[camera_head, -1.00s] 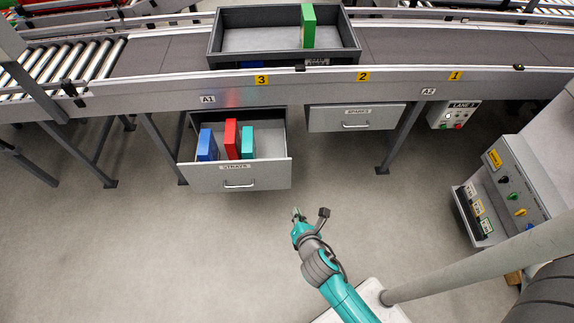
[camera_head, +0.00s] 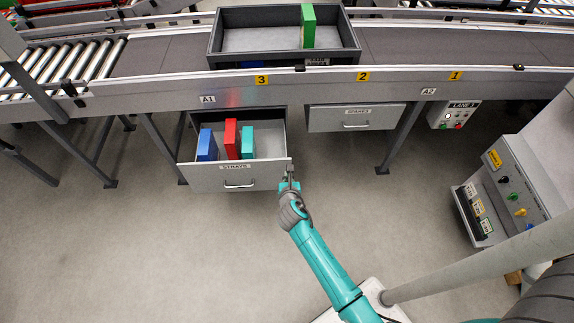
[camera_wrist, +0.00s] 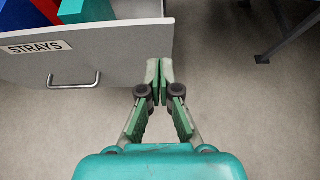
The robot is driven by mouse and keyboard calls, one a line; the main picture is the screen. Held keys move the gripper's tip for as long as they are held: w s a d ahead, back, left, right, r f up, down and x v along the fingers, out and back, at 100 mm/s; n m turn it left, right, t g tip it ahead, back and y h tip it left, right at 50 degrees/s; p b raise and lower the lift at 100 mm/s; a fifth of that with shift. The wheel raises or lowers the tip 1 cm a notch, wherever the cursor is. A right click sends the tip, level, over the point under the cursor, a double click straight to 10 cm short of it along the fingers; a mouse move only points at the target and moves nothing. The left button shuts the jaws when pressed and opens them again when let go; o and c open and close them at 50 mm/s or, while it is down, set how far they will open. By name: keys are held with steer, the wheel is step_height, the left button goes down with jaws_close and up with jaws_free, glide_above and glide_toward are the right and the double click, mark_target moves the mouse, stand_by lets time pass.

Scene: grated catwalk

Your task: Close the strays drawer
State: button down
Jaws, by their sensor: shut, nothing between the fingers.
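The strays drawer (camera_head: 205,180) is pulled out under the left part of the conveyor, with a label and a bar handle (camera_head: 239,184) on its front. Inside stand a blue box (camera_head: 206,146), a red box (camera_head: 231,139) and a teal box (camera_head: 247,142). My gripper (camera_head: 289,177) is shut and empty at the right end of the drawer front. In the wrist view the drawer front (camera_wrist: 120,55) ends close to the fingertips (camera_wrist: 160,65), right of the handle (camera_wrist: 74,80). I cannot tell whether they touch.
The spares drawer (camera_head: 357,118) is shut to the right. A grey tray (camera_head: 215,40) with a green box (camera_head: 308,26) sits on the conveyor above. A conveyor leg (camera_head: 398,140) stands right of my gripper. A control cabinet (camera_head: 515,175) is at the right. The floor in front is clear.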

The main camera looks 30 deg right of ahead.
mark_target(287, 161)
steer(key=w+d, duration=0.2)
steer(key=w, duration=0.1)
steer(key=w+f, duration=0.1)
steer(key=shift+w+d, duration=0.4)
steer(key=shift+w+r, duration=0.1)
